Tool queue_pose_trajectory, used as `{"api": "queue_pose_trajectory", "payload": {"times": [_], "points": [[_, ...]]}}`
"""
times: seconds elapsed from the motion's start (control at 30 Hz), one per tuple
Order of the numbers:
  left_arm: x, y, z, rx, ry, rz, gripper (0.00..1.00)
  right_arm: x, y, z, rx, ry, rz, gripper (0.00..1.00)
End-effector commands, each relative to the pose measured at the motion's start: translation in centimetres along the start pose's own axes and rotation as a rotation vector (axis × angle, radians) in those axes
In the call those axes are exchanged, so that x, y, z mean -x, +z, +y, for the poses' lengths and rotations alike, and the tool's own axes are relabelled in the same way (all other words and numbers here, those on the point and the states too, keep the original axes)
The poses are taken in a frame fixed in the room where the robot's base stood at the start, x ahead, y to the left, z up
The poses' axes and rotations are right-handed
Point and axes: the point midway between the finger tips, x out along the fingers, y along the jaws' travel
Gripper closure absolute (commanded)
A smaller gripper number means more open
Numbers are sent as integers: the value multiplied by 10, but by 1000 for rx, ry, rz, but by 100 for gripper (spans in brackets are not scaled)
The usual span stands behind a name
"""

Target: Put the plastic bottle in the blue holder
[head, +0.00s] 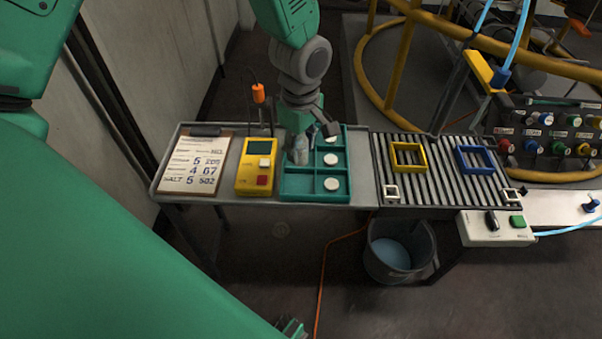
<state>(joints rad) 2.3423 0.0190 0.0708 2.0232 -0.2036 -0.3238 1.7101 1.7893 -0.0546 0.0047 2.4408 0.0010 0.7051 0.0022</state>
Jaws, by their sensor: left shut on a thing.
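The plastic bottle (300,150) is small, pale and see-through. It is upright, or close to it, over the left part of the teal compartment tray (310,198). My left gripper (312,130) points down from above and is shut on the bottle. Its fingers hide part of the bottle, and I cannot tell whether the bottle's base touches the tray. The blue holder (462,161) is a square open frame on the slatted rack at the right. It looks empty, and my left gripper is well to its left. My right gripper does not show.
A yellow square frame (395,158) stands on the slatted rack (436,190), between tray and blue holder. Left of the tray are a yellow meter (246,184) and a clipboard (196,165). Several white discs sit in the tray. A bucket (398,262) stands below. Yellow railing rises behind.

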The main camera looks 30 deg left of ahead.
Motion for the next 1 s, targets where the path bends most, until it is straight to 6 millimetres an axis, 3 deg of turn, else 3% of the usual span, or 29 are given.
{"api": "queue_pose_trajectory", "payload": {"times": [0.47, 0.6, 1.0], "points": [[-74, 0, -1, -3, -2, -1, 80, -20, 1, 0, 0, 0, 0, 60], [-90, 0, -1, -3, -2, 0, 80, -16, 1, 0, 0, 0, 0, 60], [-96, 0, -1, -3, -1, 0, 80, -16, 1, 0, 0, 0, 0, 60]]}}
